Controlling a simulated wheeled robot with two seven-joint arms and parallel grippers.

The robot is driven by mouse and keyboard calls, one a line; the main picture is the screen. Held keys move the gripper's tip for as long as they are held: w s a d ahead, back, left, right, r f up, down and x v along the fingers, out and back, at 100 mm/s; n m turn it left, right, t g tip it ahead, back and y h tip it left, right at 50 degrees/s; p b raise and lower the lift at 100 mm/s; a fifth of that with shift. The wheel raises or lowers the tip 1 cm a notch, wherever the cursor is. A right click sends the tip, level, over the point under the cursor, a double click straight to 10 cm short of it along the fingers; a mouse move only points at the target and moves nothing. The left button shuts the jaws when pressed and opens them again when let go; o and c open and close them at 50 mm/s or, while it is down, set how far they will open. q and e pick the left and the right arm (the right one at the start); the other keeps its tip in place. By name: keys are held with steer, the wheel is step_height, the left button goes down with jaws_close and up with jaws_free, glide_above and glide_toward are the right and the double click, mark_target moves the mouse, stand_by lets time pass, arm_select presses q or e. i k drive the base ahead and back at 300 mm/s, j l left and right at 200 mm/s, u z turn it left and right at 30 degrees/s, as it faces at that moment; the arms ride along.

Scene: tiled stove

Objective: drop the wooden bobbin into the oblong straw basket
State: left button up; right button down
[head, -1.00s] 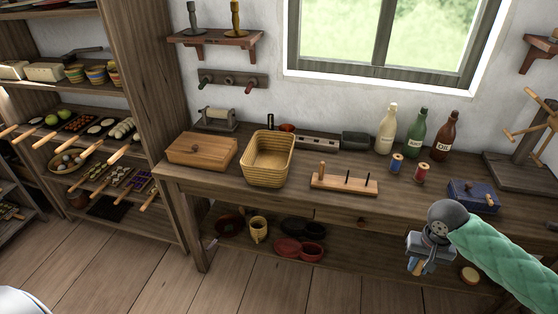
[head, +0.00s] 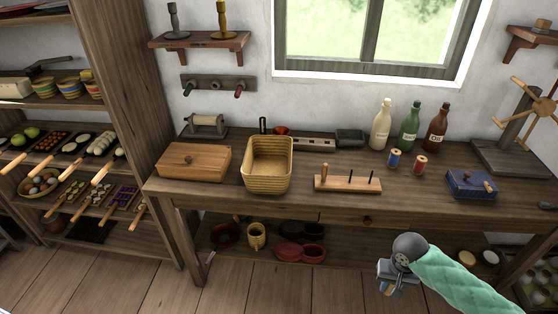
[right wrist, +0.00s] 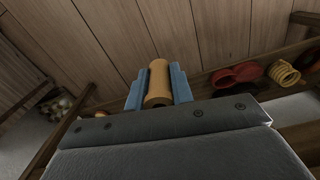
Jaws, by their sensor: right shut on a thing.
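The wooden bobbin (right wrist: 158,80) is a plain tan cylinder between the blue fingers of my right gripper (head: 389,288), which is shut on it. The gripper hangs low in front of the workbench, below the bench top's front edge and to the right of the basket. The bobbin is mostly hidden by the gripper in the head view. The oblong straw basket (head: 268,183) stands on the bench top, open at the top, and it looks empty. The gripper and bobbin are well apart from it. My left gripper is not in view.
On the workbench (head: 230,202), a wooden box (head: 194,161) stands left of the basket and a pegged rack (head: 347,185) right of it. Several bottles, two thread spools (head: 393,160) and a blue box (head: 470,184) stand farther right. The lower shelf holds red bowls (head: 290,252).

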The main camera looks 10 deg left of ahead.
mark_target(274, 173)
steer(key=j+z, duration=0.15)
steer(key=j, duration=0.85)
steer(key=j+z, duration=0.1)
steer(key=j, duration=0.85)
steer(key=k+j+z, duration=0.15)
steer(key=j, duration=0.85)
